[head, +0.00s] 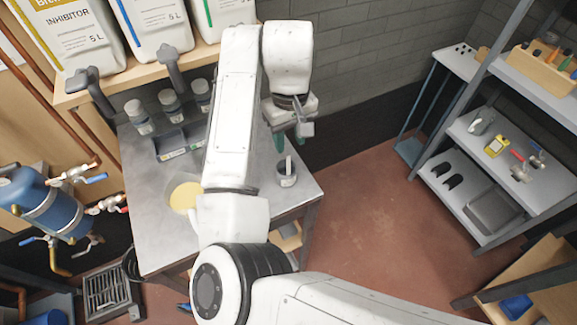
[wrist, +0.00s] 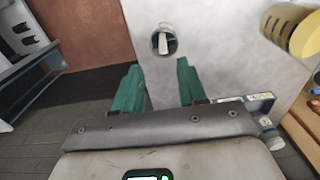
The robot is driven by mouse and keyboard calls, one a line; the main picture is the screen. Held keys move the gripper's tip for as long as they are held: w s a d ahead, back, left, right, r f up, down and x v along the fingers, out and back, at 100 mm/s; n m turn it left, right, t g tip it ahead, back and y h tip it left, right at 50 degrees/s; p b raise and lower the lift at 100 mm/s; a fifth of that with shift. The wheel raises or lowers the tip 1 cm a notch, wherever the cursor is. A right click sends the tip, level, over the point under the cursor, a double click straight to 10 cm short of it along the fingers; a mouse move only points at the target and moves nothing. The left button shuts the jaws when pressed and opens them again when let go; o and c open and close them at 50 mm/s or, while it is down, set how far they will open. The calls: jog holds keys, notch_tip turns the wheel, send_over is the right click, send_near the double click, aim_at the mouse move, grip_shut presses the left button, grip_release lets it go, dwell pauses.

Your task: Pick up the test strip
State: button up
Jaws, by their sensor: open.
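The test strip (head: 289,164) is a thin white strip standing upright, slightly tilted, in a small dark grey cup (head: 286,181) near the right side of the metal table. In the wrist view the strip (wrist: 163,42) shows pale inside the round cup (wrist: 155,48), beyond the fingertips and roughly centred between them. My gripper (head: 290,138) is above and behind the cup in the head view, its green fingers pointing down. In the wrist view my gripper (wrist: 160,72) is open, with nothing between the fingers and a gap to the strip.
The metal table (head: 152,225) also holds a yellow disc (head: 185,196), a dark tray (head: 180,141) and several capped bottles (head: 170,102). Large jugs (head: 152,30) stand on a wooden shelf behind. A grey shelf unit (head: 482,150) is at right, with open floor (head: 375,230) between.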

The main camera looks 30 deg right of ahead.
aim_at(288, 163)
notch_tip(288, 163, down, 3)
jog(key=shift+f, duration=0.1)
jog(key=f, duration=0.1)
jog(key=f+p, duration=0.1)
jog(key=f, duration=0.2)
jog(key=shift+s+a+f+p, duration=0.15)
jog(key=shift+s+a+p, duration=0.2)
jog(key=shift+s, duration=0.05)
jog(key=shift+f, duration=0.5)
grip_shut()
jog(key=shift+r, duration=0.15)
